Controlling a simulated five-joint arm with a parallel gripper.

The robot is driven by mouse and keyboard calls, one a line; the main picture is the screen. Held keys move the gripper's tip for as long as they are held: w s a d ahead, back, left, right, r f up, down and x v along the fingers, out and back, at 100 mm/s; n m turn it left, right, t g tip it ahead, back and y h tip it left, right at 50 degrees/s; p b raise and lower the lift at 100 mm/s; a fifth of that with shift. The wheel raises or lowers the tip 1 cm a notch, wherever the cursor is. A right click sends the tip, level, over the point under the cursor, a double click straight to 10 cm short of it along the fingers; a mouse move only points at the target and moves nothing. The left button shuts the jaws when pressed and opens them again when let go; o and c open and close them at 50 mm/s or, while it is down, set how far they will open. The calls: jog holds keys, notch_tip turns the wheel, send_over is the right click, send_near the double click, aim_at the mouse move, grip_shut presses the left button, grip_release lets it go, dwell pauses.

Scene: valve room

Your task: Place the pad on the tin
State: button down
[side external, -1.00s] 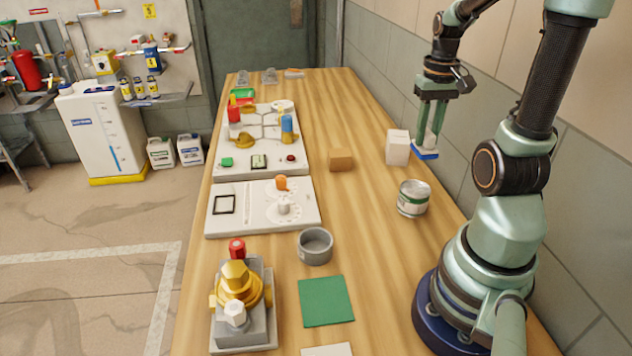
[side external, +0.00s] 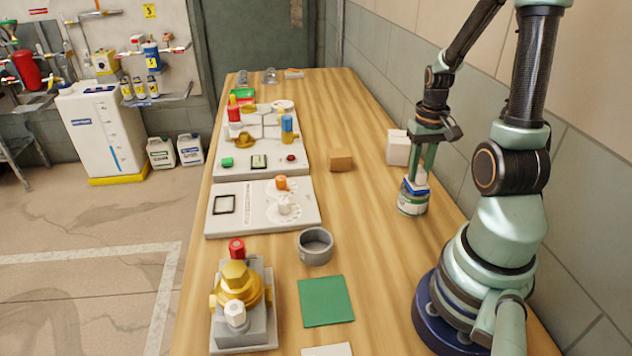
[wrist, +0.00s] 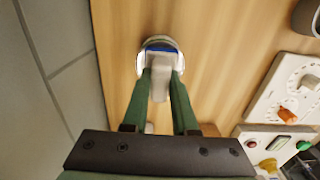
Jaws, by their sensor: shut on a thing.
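My gripper (side external: 422,172) is shut on the pad (side external: 416,187), a piece with a blue underside and a pale grip. The tin (side external: 411,204), a silver can with a white and green label, stands upright on the bench. The pad is at the tin's top in the side view; I cannot tell if it rests on the rim or hangs just above. In the wrist view my gripper (wrist: 161,72) holds the pale grip (wrist: 159,84) over the tin (wrist: 159,41), whose top is largely hidden by the pad.
A white block (side external: 397,147) stands just behind the tin, near the wall. A green mat (side external: 326,301) lies nearer.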

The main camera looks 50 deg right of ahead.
aim_at(419, 168)
jog(key=shift+f, duration=0.1)
jog(key=c, duration=0.7)
grip_release()
notch_tip(419, 168, up, 12)
jog(key=w+a+r+n+t, duration=0.1)
jog(key=w+a+n+t, duration=0.1)
jog(key=a, duration=0.5)
jog(key=w+a+r+n+t, duration=0.1)
jog(key=w+a+n, duration=0.3)
jog(key=a, duration=0.4)
jog(key=w+a+r+n+t, duration=0.2)
jog(key=w+a+r+n, duration=0.1)
jog(key=a, duration=0.5)
jog(key=shift+t, duration=0.3)
